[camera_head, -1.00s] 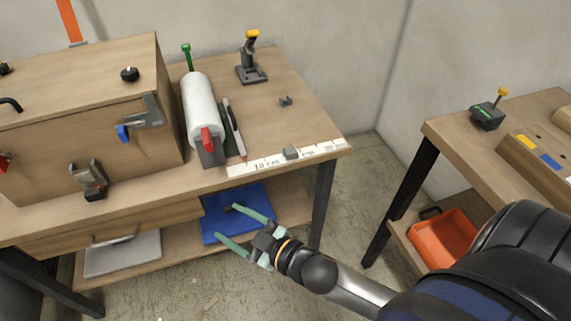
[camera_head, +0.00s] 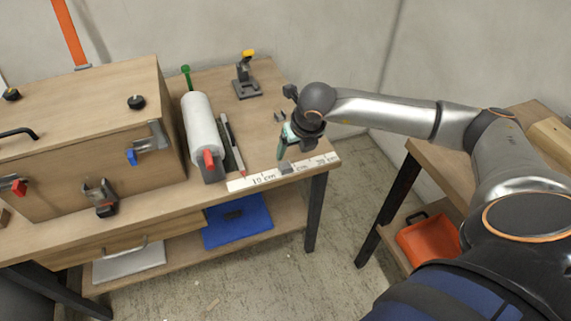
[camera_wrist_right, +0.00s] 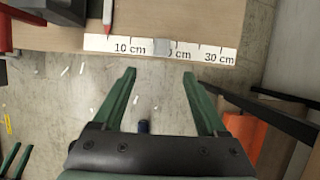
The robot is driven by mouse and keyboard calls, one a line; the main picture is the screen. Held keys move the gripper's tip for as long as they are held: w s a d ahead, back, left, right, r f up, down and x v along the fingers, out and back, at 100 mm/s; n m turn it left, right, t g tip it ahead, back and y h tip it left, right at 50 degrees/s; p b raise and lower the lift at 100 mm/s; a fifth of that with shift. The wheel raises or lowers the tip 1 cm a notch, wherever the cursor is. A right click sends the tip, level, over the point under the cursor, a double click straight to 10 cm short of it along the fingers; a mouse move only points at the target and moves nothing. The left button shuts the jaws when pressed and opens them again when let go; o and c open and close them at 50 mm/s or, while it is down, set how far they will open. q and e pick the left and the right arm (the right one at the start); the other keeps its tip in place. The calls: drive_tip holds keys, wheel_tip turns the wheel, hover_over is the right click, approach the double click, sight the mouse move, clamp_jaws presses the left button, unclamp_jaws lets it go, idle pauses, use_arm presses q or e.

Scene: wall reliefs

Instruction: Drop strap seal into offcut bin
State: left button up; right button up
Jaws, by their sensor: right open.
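A small grey block (camera_head: 285,167) sits on the white ruler strip along the bench's front edge. It also shows in the right wrist view (camera_wrist_right: 162,47). A second small grey clip-like piece (camera_head: 280,116) lies further back. I cannot tell for certain which is the strap seal. My right gripper (camera_head: 283,150) points down by the bench's right front corner; in its wrist view the green fingers (camera_wrist_right: 159,73) are apart and empty, short of the block. An orange bin (camera_head: 428,240) stands on the right table's lower shelf. Green finger-like parts, perhaps my left gripper's, show at the wrist view's lower left.
A white roll (camera_head: 202,130), a marker (camera_head: 231,145) and a clamp-like stand (camera_head: 246,78) are on the bench. A wooden box (camera_head: 85,140) fills its left. A floor gap separates the two tables.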

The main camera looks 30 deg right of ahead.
approach(285, 168)
drive_tip(key=f, duration=0.1)
drive_tip(key=shift+x, duration=2.95)
drive_tip(key=shift+w+a+r, duration=0.1)
drive_tip(key=shift+w, duration=0.05)
clamp_jaws()
